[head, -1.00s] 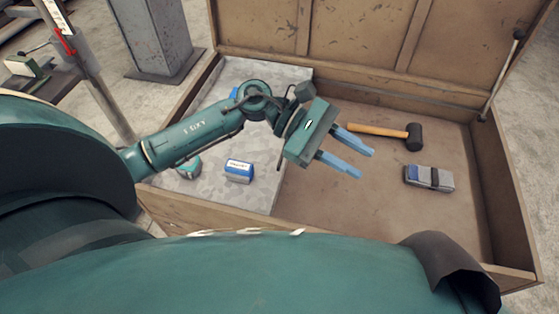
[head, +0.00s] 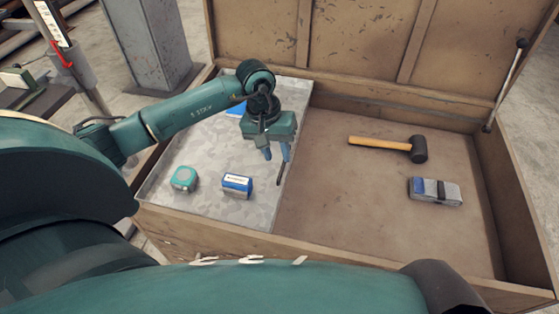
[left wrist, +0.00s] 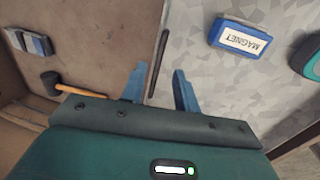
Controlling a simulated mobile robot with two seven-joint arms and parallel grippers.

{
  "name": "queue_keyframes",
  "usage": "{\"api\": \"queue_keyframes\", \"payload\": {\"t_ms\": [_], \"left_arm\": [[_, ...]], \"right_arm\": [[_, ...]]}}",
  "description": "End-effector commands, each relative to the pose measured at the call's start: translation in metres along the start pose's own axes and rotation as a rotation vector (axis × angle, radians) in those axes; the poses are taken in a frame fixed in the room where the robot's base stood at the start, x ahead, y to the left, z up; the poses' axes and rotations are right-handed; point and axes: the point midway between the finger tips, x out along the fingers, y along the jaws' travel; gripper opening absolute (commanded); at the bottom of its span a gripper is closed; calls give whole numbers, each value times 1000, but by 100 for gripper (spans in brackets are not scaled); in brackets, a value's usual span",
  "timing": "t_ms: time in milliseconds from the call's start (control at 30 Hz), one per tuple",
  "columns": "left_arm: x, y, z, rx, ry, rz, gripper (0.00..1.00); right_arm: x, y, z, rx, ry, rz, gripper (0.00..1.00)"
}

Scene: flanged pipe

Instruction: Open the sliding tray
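The sliding tray (head: 205,150) is a grey mottled panel in the left part of a wooden chest. A slim dark handle (head: 281,172) stands near its right edge; it also shows in the left wrist view (left wrist: 158,55). My left gripper (head: 276,153) points down above the tray's right edge, close to the handle. Its blue fingers are apart in the left wrist view (left wrist: 160,83), with the handle appearing between and beyond their tips. Whether a finger touches the handle I cannot tell. My right gripper is not in view.
A blue magnet box (head: 236,185) and a green rounded item (head: 184,178) lie on the tray; a blue thing (head: 236,109) is partly hidden behind my arm. A mallet (head: 390,146) and a strapped grey bundle (head: 435,191) lie on the chest floor. The lid (head: 360,40) stands open.

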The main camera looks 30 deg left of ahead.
Motion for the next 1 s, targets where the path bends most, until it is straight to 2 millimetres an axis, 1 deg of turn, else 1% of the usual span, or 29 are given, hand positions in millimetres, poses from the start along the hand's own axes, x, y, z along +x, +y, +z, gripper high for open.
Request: {"api": "queue_keyframes", "payload": {"t_ms": [33, 100, 267, 400, 633, 1000], "left_arm": [[10, 1, 1, -1, -4, 2, 31], [21, 0, 1, -1, -4, 1, 31], [36, 0, 0, -1, -2, 2, 31], [41, 0, 0, 0, 0, 2, 31], [42, 0, 0, 0, 1, 2, 31], [41, 0, 0, 0, 0, 2, 0]], "right_arm": [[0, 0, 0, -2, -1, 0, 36], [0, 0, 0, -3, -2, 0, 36], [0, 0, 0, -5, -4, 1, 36], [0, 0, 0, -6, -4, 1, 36], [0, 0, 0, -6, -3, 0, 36], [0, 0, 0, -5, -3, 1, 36]]}}
